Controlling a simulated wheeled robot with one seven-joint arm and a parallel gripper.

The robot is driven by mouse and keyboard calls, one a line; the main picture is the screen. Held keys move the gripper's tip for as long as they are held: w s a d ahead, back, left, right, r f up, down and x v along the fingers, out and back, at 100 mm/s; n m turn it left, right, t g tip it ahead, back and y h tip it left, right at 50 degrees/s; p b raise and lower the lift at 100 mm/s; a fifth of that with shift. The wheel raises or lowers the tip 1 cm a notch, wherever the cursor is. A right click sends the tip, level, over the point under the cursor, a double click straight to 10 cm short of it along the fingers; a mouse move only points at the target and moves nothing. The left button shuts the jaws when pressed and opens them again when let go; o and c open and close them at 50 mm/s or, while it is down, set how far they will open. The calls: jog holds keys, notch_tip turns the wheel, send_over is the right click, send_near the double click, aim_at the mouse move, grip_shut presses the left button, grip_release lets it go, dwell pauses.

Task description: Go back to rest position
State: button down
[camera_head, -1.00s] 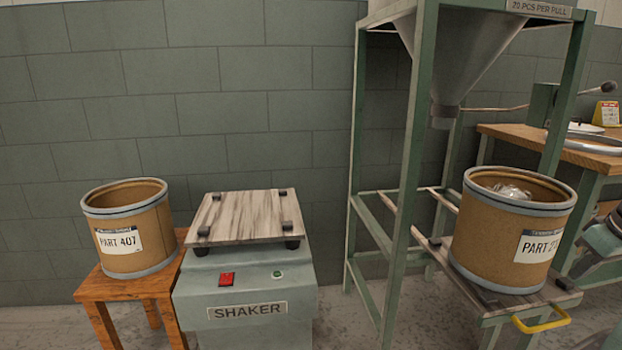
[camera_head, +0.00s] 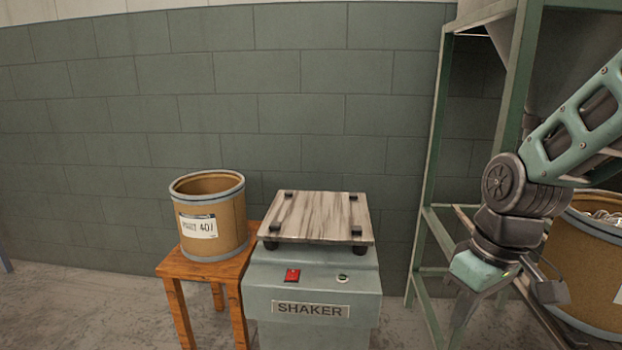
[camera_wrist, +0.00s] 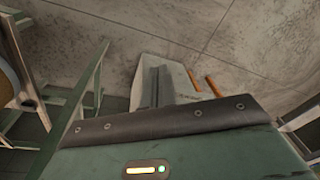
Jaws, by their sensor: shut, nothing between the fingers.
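My gripper (camera_head: 466,306) hangs at the lower right of the head view, pointing down, in front of the green frame and left of the right-hand drum. Its fingers are shut and empty; they show small and dark in the wrist view (camera_wrist: 156,85). My forearm reaches in from the right edge. No part of the gripper appears to touch anything.
A shaker (camera_head: 312,285) with an empty wooden plate (camera_head: 318,216) stands in the middle. Left of it, a PART 407 drum (camera_head: 212,238) sits on a wooden stool (camera_head: 172,268). Another drum (camera_head: 590,270) stands behind my arm by the green frame (camera_head: 428,180). Floor at left is clear.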

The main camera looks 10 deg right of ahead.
jog(key=s+a+n, duration=0.4)
jog(key=s+a, duration=0.8)
jog(key=a, duration=0.2)
notch_tip(320, 180, up, 26)
jog(key=p, duration=2.5)
jog(key=shift+w+f+m+g+h, duration=0.2)
jog(key=shift+m+g+h, duration=0.1)
jog(key=shift+g+h, duration=0.1)
